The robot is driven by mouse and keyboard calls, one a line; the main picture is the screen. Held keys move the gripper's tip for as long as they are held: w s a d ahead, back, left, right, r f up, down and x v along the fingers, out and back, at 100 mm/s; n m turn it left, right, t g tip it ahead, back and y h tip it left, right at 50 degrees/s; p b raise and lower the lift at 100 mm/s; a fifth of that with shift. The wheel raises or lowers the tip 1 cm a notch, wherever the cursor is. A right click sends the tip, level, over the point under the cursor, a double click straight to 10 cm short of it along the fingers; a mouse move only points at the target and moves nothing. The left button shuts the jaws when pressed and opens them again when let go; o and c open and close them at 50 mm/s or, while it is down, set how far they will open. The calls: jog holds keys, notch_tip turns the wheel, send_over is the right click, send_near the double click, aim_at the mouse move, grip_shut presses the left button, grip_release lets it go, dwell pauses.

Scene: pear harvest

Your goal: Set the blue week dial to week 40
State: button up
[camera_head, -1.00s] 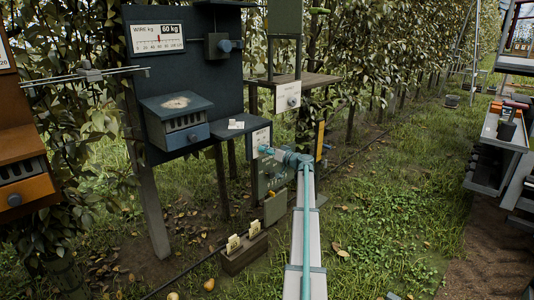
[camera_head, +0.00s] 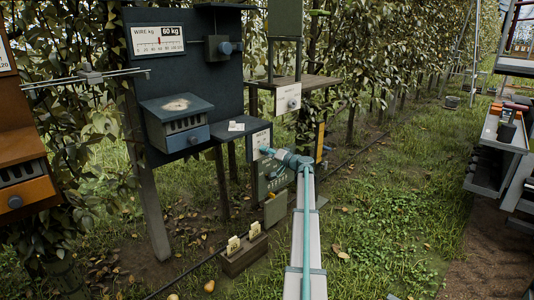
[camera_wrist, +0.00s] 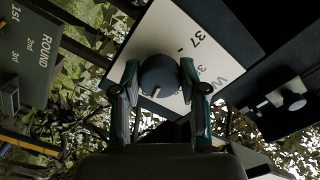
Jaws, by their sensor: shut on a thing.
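The blue week dial (camera_wrist: 158,76) is a dark blue round knob on a tilted white plate (camera_wrist: 185,37) in the wrist view. The plate carries printed numbers; 37 reads clearly, others are partly covered. A short pale mark shows on the knob's lower part, but I cannot tell which week it indicates. My gripper (camera_wrist: 160,68) is shut on the dial, one teal finger at each side.
A wooden box with yellow tags (camera_head: 240,258) sits below.

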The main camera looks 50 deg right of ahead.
jog(key=o, duration=1.1)
jog(key=shift+s, duration=0.1)
jog(key=s, duration=1.2)
jog(key=shift+w, duration=0.1)
